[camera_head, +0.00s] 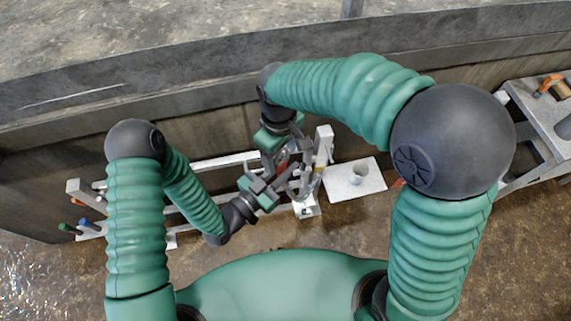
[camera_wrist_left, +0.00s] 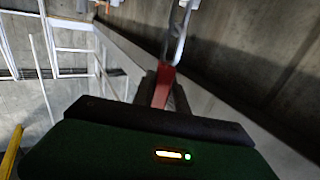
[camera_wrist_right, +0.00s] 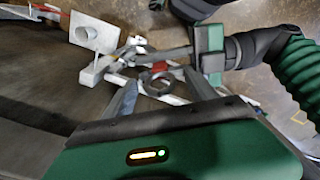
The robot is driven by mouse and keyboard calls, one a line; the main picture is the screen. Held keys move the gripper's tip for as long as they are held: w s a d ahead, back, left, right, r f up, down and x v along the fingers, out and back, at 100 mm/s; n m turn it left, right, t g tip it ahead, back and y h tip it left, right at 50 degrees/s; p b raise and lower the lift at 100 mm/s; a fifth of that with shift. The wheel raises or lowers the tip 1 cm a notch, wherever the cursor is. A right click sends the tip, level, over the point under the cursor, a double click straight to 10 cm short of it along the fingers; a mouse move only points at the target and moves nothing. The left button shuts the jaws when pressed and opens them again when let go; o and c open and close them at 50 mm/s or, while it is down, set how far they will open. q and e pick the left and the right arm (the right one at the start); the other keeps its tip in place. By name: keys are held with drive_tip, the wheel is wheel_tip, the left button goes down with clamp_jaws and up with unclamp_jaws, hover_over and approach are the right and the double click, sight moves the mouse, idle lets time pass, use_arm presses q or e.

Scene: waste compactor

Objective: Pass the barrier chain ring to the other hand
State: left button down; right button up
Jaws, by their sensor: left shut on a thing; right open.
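The barrier chain ring shows in the left wrist view as a red piece (camera_wrist_left: 163,88) between the dark left fingers, with a grey link extending above it. In the right wrist view a dark ring (camera_wrist_right: 155,84) and a small red part lie between the right fingers. My left gripper (camera_head: 284,180) is shut on the red part, reaching in from the left. My right gripper (camera_head: 290,158) comes from above with its fingers (camera_wrist_right: 160,95) open and spread around the ring area. Contact between the right fingers and the ring cannot be told.
A white rail frame (camera_head: 205,163) with coloured handles stands along the grey wall behind the grippers. A white plate with a cup-like holder (camera_head: 355,185) is just right of them. A grey bench (camera_head: 545,115) with tools is at the far right. Brown floor lies in front.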

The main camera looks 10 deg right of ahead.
wheel_tip(320, 180, up, 8)
drive_tip(key=shift+d+r, duration=0.1)
drive_tip(key=w+d+f+m+t, duration=0.1)
drive_tip(key=w+d+f+m, duration=0.1)
drive_tip(key=w+d, duration=0.25)
drive_tip(key=s+d+f+m+t, duration=0.1)
drive_tip(key=s+d+f+m, duration=0.5)
drive_tip(key=s+d+f, duration=0.3)
drive_tip(key=s, duration=0.3)
drive_tip(key=shift+s+d+f+t, duration=0.15)
drive_tip(key=shift+d+f+t, duration=0.15)
drive_tip(key=shift+d+f, duration=0.1)
